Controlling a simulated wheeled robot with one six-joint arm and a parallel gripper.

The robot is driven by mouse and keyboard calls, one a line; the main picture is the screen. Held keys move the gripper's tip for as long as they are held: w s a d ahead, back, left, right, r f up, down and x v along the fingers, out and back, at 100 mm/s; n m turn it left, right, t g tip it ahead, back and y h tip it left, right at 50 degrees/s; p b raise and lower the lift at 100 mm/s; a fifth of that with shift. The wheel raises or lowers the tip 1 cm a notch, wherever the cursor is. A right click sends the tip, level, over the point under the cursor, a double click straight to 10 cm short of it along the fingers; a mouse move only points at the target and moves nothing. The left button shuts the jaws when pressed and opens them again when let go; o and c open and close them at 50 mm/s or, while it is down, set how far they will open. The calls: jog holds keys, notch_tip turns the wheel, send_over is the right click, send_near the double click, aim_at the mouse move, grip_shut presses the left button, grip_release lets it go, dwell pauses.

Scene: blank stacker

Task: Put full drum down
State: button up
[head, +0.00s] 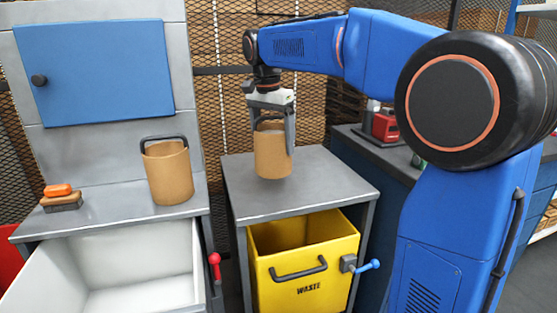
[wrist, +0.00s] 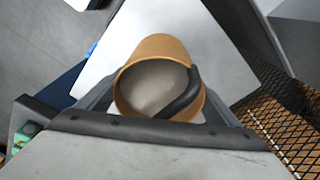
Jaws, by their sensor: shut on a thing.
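A brown drum (head: 272,160) with a dark handle hangs upright in my gripper (head: 271,118), over the grey top of the waste cabinet (head: 335,180). My gripper is shut on this drum. The drum seems a little above the top, though I cannot tell the gap exactly. In the wrist view the drum (wrist: 185,52) is seen from above, with a pale grey fill inside and its dark handle across the right side. A second brown drum (head: 169,176) with a raised dark handle stands upright on the left counter.
A yellow waste bin (head: 305,278) sits inside the cabinet, with a blue-knobbed latch (head: 362,265) at its right. A brush with an orange top (head: 57,191) lies on the left counter (head: 105,212). An open white drawer (head: 150,262) juts out below. The cabinet top around the held drum is clear.

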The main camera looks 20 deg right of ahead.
aim_at(269, 118)
jog(key=shift+d+f, duration=0.15)
jog(key=shift+f, duration=2.55)
jog(key=o, duration=1.5)
jog(key=shift+f, duration=0.15)
jog(key=r, duration=0.4)
jog(key=a+r, duration=0.1)
jog(key=r, duration=0.3)
jog(key=s+r, duration=0.1)
jog(key=r, duration=0.3)
jog(key=shift+a+r, duration=0.1)
jog(key=shift+a, duration=0.05)
jog(key=shift+a, duration=0.1)
